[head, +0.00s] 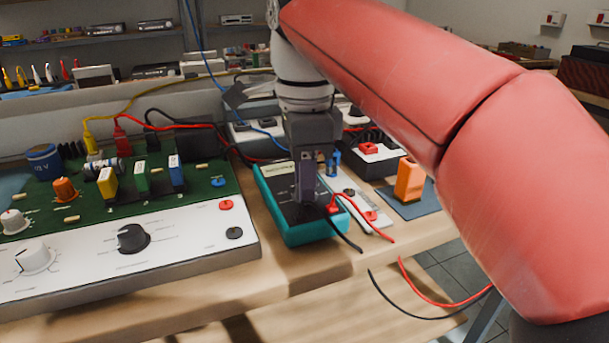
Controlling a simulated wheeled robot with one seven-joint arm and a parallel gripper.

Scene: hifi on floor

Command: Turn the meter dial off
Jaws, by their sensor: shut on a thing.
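The meter (323,230) is a teal-edged box with a dark face, lying on the wooden bench right of the circuit panel. A pale label (280,169) shows at its far end. My gripper (307,200) points straight down onto the meter's face and is shut at its middle, where the dial would be. The dial itself is hidden behind the fingers, so its setting cannot be seen. A red lead (343,200) and a black lead (347,238) come out of the meter's near right side.
A green circuit panel (120,195) with a white front carrying a black knob (133,238) stands to the left. An orange block (409,180) on a blue-grey pad is to the right. Leads (425,297) hang over the bench's front edge. My red arm covers the right side.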

